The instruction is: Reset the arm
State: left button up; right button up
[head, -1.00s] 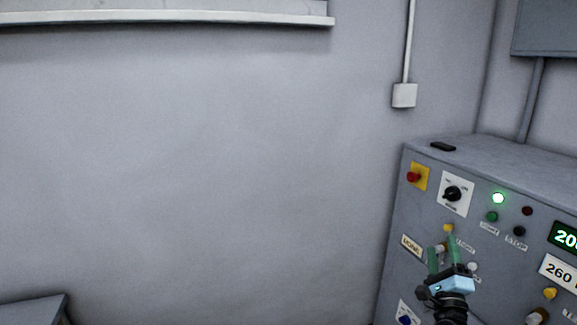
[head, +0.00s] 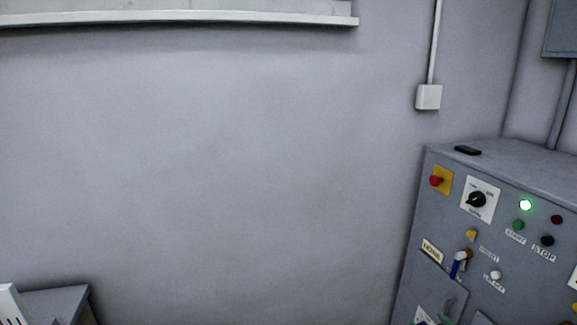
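I see nothing held in the visible part. My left gripper is not in view.
The cabinet front carries a red button on a yellow plate (head: 437,181), a black rotary switch (head: 478,199) and a lit green lamp (head: 526,205). A grey surface (head: 58,299) with a white object (head: 10,304) is at lower left. Bare wall fills the middle.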

jog(key=s+a+f+g+y, duration=0.1)
jog(key=s+a+f, duration=0.2)
jog(key=s+f, duration=0.15)
jog(key=s+a+f+g, duration=0.1)
jog(key=s+a+f, duration=0.1)
jog(key=s+f, duration=0.25)
jog(key=s+a+f+g, duration=0.1)
jog(key=s+a+f, duration=0.1)
jog(key=s, duration=0.8)
jog(key=s+a+f+g+y, duration=0.1)
jog(key=s+a, duration=0.4)
jog(key=s, duration=0.6)
jog(key=s+a+f+m+g+y, duration=0.1)
jog(key=s+a+f, duration=0.2)
jog(key=s, duration=0.8)
jog(key=shift+a+g, duration=0.3)
